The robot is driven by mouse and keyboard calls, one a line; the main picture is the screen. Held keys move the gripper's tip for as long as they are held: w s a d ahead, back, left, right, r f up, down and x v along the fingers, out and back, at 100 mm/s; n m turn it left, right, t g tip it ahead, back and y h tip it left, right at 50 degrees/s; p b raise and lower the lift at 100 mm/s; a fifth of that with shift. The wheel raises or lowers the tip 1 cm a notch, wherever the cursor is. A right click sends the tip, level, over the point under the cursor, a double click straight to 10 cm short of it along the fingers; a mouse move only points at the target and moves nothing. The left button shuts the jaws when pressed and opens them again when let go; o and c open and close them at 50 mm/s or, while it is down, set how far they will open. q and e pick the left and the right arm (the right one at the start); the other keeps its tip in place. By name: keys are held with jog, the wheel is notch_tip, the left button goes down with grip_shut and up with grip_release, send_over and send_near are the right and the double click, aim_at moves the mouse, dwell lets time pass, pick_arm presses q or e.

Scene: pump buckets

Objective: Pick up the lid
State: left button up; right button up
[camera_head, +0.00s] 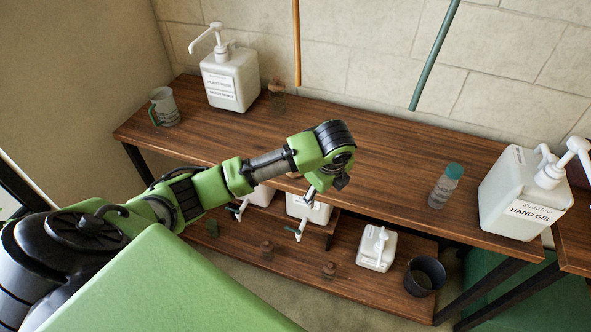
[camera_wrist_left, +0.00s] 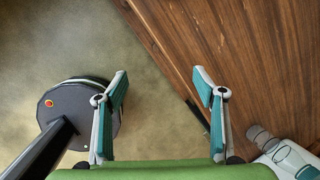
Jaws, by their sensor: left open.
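My left gripper shows in the left wrist view (camera_wrist_left: 162,82) with its two teal-padded fingers wide apart and nothing between them. In the head view my left gripper (camera_head: 326,187) hangs at the table's front edge, mostly hidden by its own wrist. I cannot make out a loose lid with certainty. Small brown knobbed pieces (camera_head: 328,270) lie on the lower shelf; I cannot tell whether one is a lid. My right gripper is out of view.
The wooden table (camera_head: 400,155) is clear in its middle. A white pump bottle (camera_head: 232,75) and a mug (camera_head: 164,107) stand at the left, a hand gel bottle (camera_head: 518,195) at the right. The lower shelf holds a white canister (camera_head: 377,248) and a dark bucket (camera_head: 425,276).

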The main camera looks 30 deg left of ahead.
pick_arm(q)
jog(key=w+a+r+m+y, duration=0.2)
jog(key=w+a+r+m, duration=0.15)
jog(key=a+r, duration=0.5)
jog(key=shift+n+g, duration=0.25)
jog(key=shift+g, duration=0.05)
jog(key=x, duration=0.5)
jog(key=a+x, duration=0.1)
jog(key=x, duration=0.2)
jog(key=shift+w+d+r+p, duration=0.1)
jog(key=shift+w+r+p, duration=0.15)
jog(key=shift+p, duration=0.05)
jog(key=shift+p+x, duration=0.5)
jog(key=shift+x, duration=2.55)
jog(key=c, duration=1)
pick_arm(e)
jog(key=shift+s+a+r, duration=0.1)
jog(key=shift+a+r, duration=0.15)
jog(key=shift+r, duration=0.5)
